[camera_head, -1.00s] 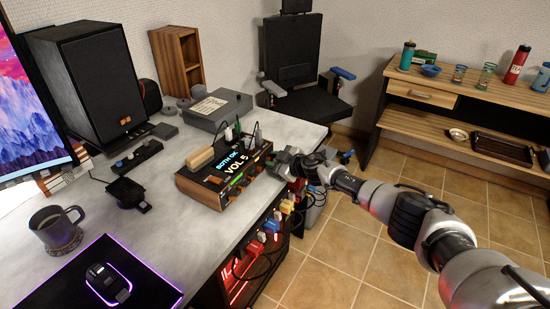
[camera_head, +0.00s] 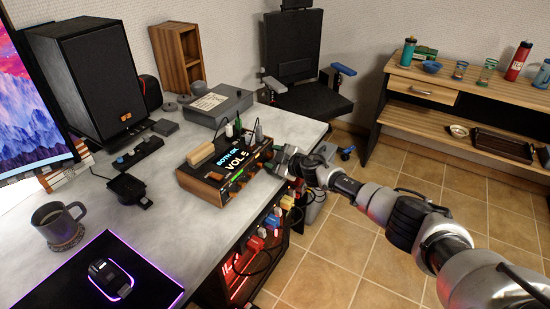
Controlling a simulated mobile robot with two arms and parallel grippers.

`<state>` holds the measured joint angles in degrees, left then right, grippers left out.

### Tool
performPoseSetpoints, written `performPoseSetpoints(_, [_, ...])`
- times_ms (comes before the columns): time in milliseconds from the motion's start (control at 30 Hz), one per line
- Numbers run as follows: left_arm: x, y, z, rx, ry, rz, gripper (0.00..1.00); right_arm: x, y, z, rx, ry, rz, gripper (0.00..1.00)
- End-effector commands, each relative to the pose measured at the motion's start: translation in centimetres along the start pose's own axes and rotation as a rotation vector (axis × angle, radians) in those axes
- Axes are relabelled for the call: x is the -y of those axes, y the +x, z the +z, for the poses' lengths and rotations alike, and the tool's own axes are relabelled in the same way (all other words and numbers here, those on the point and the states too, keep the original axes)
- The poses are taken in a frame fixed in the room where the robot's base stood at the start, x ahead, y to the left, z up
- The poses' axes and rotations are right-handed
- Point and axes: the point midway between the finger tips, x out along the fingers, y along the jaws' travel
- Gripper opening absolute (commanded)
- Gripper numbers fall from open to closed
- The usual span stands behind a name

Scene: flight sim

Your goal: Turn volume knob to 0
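The audio box (camera_head: 203,188) with wooden sides sits on the grey desk. Its dark screen (camera_head: 236,158) reads "BOTH ON" and "VOL 5". Small knobs (camera_head: 234,187) line its front right side, and some are hard to make out. My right gripper (camera_head: 281,158) is at the right end of that side, close to or touching it. Its fingertips are small and partly hidden, so I cannot tell whether they hold a knob. My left gripper is not in view.
A mug (camera_head: 57,223), a mouse (camera_head: 108,277) and a speaker (camera_head: 90,75) stand on the left of the desk (camera_head: 150,235). Coloured plugs (camera_head: 271,222) and cables hang below its right edge. A chair (camera_head: 295,60) and a wooden shelf (camera_head: 450,85) stand behind.

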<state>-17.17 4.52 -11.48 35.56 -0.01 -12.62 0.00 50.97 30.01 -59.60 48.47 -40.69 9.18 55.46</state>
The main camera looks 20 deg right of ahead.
Motion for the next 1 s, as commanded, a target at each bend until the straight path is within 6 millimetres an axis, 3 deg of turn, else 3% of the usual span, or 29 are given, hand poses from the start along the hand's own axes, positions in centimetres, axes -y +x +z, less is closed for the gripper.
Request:
performPoseSetpoints(267, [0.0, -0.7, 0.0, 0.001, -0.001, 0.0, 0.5, -0.2, -0.9, -0.1, 0.001, -0.001, 0.001, 0.5])
performPoseSetpoints(700, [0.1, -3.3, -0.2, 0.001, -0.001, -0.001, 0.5, -0.1, -8.0, 0.0, 0.001, -0.001, -0.002, 0.5])
performPoseSetpoints(1000, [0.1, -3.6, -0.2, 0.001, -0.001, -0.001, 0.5, 0.1, -10.7, 0.0, 0.0, 0.001, -0.001, 0.5])
